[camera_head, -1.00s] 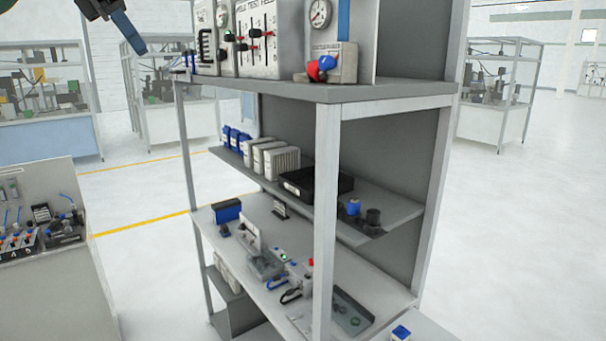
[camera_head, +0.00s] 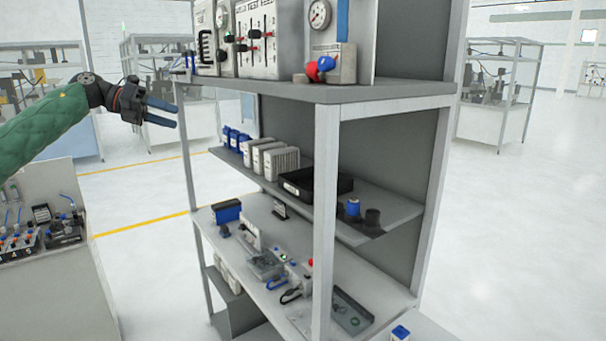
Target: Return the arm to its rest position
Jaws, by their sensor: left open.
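My left arm, in a green quilted sleeve, comes in from the left edge of the head view. My left gripper (camera_head: 160,113) is dark with blue fingertips. It points right and is open and empty. It shows in front of the upper left part of the grey shelf unit (camera_head: 324,220), near its left post, and I see no contact. My right arm and gripper are out of view.
The top shelf carries a test panel (camera_head: 256,38) and a pressure gauge unit (camera_head: 333,62). Lower shelves hold white boxes (camera_head: 275,160), a black bin (camera_head: 315,186) and small parts. A bench with devices (camera_head: 45,232) stands at the left. The floor at right is clear.

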